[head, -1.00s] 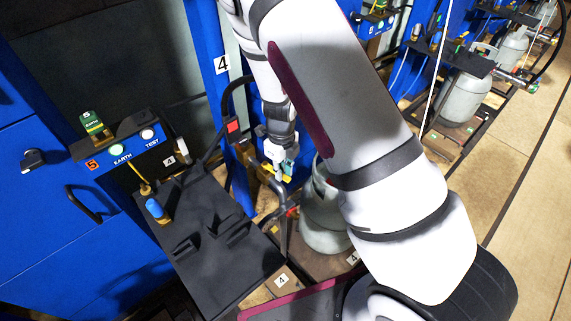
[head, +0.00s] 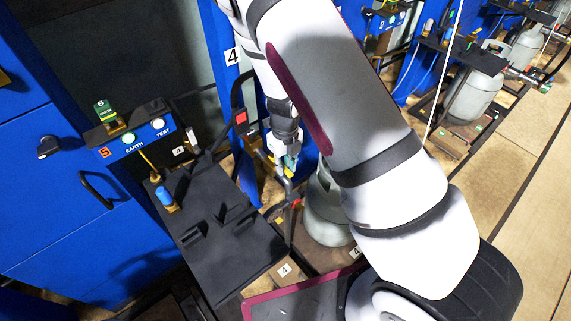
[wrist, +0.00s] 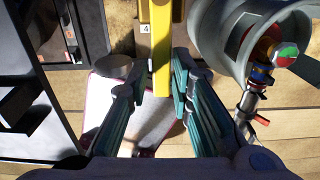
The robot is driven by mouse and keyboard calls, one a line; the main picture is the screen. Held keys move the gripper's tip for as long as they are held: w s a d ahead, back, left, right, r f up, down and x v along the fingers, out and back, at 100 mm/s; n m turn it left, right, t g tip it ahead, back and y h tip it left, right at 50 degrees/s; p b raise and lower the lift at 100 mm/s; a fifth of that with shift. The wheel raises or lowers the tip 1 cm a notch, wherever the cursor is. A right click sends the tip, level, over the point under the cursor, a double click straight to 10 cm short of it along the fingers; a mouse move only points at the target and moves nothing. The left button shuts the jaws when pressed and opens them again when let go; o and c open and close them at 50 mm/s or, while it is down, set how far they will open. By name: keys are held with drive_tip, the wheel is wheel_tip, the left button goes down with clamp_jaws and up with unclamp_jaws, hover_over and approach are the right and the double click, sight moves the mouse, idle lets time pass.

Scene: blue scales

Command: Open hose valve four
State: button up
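My gripper (wrist: 158,75) points down with its teal fingers apart. A yellow bar (wrist: 161,45) runs between them in the wrist view, with a visible gap at the left finger and a narrower one at the right; I cannot tell whether it is the valve's handle. In the head view my gripper (head: 287,160) is beside the blue post marked 4, above a bent grey pipe. A small red lever (wrist: 262,120) on a metal fitting lies right of the fingers in the wrist view. Above it is a red and green knob (wrist: 287,54) at the grey gas cylinder (wrist: 225,35).
A black slotted stand (head: 225,225) is left of my gripper in the head view. The grey cylinder (head: 325,215) stands close on the right, partly behind my arm. A blue panel (head: 130,140) with EARTH and TEST buttons is at the left. Open floor lies at the far right.

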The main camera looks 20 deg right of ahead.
drive_tip(key=shift+o, duration=0.5)
wheel_tip(320, 180, up, 12)
idle(0.3)
idle(0.4)
wheel_tip(320, 180, up, 11)
drive_tip(key=n+y, duration=0.2)
drive_tip(key=n, duration=0.7)
hover_over(285, 170)
drive_tip(key=s+a, duration=0.1)
drive_tip(key=s, duration=0.4)
drive_tip(key=s+r+n+t+y+p, duration=0.1)
drive_tip(key=s+r+n, duration=0.5)
drive_tip(key=r+n, duration=0.15)
drive_tip(key=s+d+r+n+t+h, duration=0.1)
drive_tip(key=s+d+r+n, duration=0.1)
drive_tip(key=s+r+n, duration=0.2)
drive_tip(key=s+d+r+n+t+h+p, duration=0.1)
drive_tip(key=s+r+n, duration=0.4)
drive_tip(key=s+n, duration=0.6)
drive_tip(key=shift+d+r+t+h, duration=0.15)
drive_tip(key=shift+d+t+h, duration=0.4)
drive_tip(key=shift+d, duration=0.55)
